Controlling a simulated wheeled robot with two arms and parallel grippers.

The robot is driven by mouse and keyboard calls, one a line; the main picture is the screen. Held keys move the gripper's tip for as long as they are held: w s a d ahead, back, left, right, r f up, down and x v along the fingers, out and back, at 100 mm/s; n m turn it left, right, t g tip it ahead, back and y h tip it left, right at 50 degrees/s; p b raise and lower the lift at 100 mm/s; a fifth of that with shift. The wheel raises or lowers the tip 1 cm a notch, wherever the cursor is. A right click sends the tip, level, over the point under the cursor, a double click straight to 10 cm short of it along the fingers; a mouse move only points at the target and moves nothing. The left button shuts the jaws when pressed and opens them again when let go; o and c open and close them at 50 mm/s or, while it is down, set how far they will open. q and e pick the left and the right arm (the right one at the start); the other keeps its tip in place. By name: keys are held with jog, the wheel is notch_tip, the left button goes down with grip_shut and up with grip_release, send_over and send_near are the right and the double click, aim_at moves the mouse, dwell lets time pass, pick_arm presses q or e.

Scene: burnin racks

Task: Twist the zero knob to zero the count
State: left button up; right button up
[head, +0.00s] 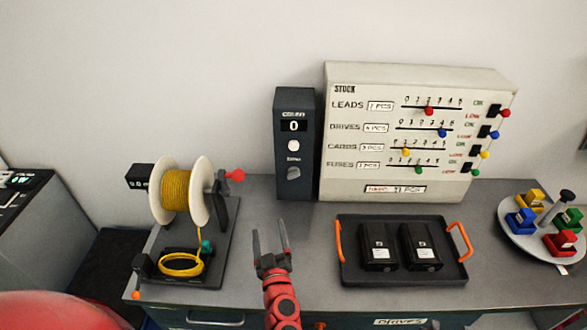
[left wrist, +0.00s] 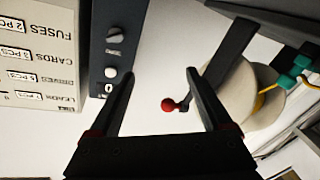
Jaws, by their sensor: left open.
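The dark counter box (head: 296,148) stands against the wall at the back of the bench. Its display (head: 294,126) reads 0, with a round white button (head: 293,146) below it. The grey zero knob (head: 293,173) is under a small label low on the box's face. In the left wrist view the knob (left wrist: 118,33) appears inverted at the top, apart from the fingers. My left gripper (head: 270,230) is open and empty, in front of and below the box, slightly left of the knob. My right gripper is not in view.
A stand with a yellow wire spool (head: 176,193) and red-knobbed crank (head: 235,175) is left of the gripper. The stock panel (head: 335,125) adjoins the box's right. A tray (head: 350,278) with two black drives lies to the right.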

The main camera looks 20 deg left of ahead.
pick_arm(q)
jog(key=w+d+r+m+t+h, duration=0.1)
jog(key=w+d+r+h, duration=0.2)
jog(key=d+h, duration=0.15)
jog(key=p, duration=0.3)
send_near(294, 178)
jog(key=w, duration=0.1)
jog(key=shift+y, duration=0.25)
jog(key=b+x, duration=0.1)
jog(key=x, duration=0.6)
jog(key=shift+w+a+b, duration=0.3)
jog(key=shift+w+b, duration=0.05)
jog(key=shift+w, duration=0.35)
grip_shut()
